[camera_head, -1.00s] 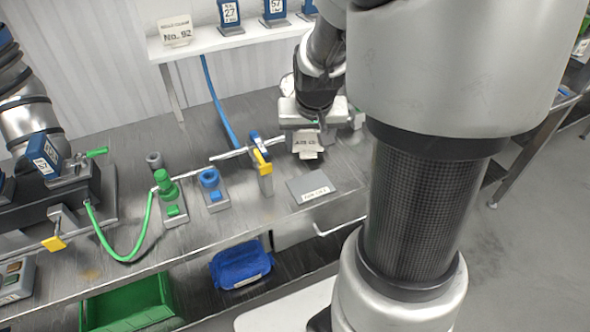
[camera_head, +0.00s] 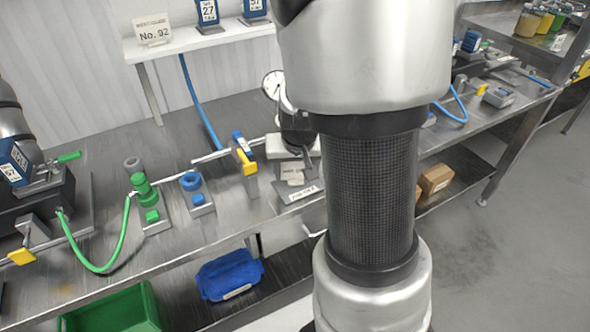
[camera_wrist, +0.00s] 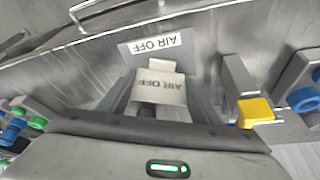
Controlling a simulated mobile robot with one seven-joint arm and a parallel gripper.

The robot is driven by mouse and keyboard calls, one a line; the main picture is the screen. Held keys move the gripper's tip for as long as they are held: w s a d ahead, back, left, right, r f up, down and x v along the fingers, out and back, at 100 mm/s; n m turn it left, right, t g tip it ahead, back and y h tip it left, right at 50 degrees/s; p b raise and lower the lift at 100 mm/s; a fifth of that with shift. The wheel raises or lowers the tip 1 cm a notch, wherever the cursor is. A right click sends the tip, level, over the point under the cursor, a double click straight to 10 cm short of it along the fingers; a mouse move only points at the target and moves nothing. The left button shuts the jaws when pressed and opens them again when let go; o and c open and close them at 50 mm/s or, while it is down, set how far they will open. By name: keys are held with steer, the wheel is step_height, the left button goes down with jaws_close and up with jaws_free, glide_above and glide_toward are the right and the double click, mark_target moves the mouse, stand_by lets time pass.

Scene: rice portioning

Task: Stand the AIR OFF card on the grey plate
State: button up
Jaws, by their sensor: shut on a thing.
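The white AIR OFF card (camera_head: 292,170) is held in my gripper (camera_head: 292,160) over the grey plate (camera_head: 283,198). In the wrist view the card (camera_wrist: 160,90) shows its printed face between the two fingers of my gripper (camera_wrist: 160,96). The grey plate (camera_wrist: 135,58) lies beyond it, with its own AIR OFF label along the far edge there. In the head view that label is on the plate's near edge, and my gripper and the card hide much of the plate. I cannot tell whether the card touches the plate.
A yellow-handled valve (camera_head: 247,164) stands close left of my gripper. Blue (camera_head: 193,187) and green (camera_head: 146,195) fittings stand further left. The bench's front edge lies just before the plate. A blue bag (camera_head: 230,272) is on the shelf below.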

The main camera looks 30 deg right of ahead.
steer(key=shift+f, duration=0.2)
steer(key=o, duration=1)
steer(key=shift+o, duration=0.2)
steer(key=s+a+r+n+p, duration=0.1)
steer(key=s+a+r, duration=0.3)
steer(key=r, duration=0.4)
steer(key=s+a+r+n+t+y+p, duration=0.1)
steer(key=s+a+r+p, duration=0.2)
steer(key=s+r, duration=0.4)
steer(key=s+a+r+n+p, duration=0.2)
steer(key=s+a+r, duration=0.3)
steer(key=r, duration=0.6)
steer(key=shift+s+a+r+y+p, duration=0.2)
steer(key=shift+s+y+p, duration=0.1)
steer(key=shift+p, duration=0.3)
